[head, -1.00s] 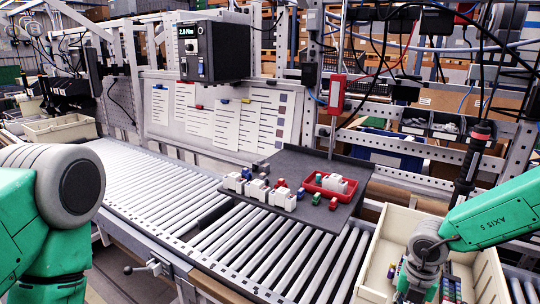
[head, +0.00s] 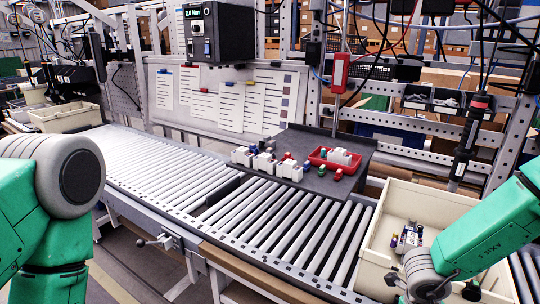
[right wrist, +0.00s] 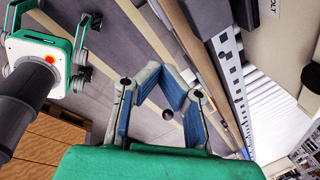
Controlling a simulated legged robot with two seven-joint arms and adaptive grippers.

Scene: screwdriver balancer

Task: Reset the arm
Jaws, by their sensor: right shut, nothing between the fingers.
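The roller conveyor (head: 260,215) runs across the middle. A dark board (head: 355,182) on it carries a red tray (head: 320,155) and several small parts. Several items lie in the cream bin. A black screwdriver (head: 468,135) hangs above the bin's back edge. The near-left floor is clear.

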